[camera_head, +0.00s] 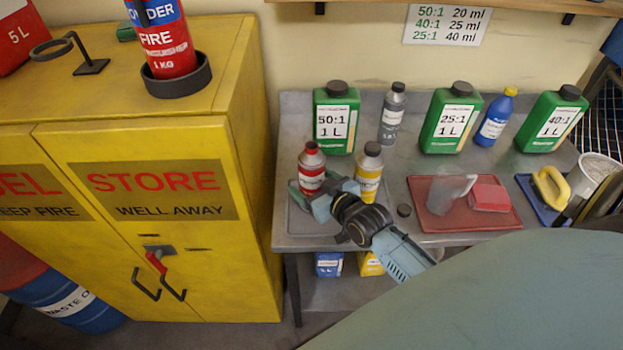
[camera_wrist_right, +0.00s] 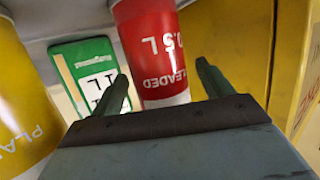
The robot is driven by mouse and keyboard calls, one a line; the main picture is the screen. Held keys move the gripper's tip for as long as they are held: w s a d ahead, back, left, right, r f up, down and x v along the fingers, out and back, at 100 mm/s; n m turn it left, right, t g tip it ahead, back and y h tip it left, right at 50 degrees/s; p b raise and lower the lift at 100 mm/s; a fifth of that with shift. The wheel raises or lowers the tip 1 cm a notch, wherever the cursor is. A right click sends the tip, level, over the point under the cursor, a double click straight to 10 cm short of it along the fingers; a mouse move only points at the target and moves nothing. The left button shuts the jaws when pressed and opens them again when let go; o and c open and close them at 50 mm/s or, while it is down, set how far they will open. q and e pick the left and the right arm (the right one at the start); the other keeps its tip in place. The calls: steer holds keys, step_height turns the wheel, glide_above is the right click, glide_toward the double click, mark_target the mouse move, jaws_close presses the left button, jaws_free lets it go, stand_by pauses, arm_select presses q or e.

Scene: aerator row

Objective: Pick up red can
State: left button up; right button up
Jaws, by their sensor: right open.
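My right gripper (camera_head: 323,190) is open at the can's lower front, coming from the lower right. In the right wrist view the red can (camera_wrist_right: 153,48) appears upside down between the two spread fingers (camera_wrist_right: 163,84). I cannot tell whether either finger touches it. A yellow can (camera_head: 369,172) stands close to its right; it also shows at the left of the wrist view (camera_wrist_right: 22,95). My left gripper is not in view.
A green 50:1 bottle (camera_head: 336,118) stands behind the red can. The yellow cabinet (camera_head: 230,255) rises just left of the bench. A small dark cap (camera_head: 404,210) and a red tray (camera_head: 425,222) with a clear jug (camera_head: 450,193) lie right of my gripper.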

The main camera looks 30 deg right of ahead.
steer(key=shift+w+f, duration=0.15)
steer(key=shift+w, duration=0.4)
steer(key=c, duration=1.1)
steer(key=shift+c, duration=0.2)
steer(key=shift+r, duration=0.25)
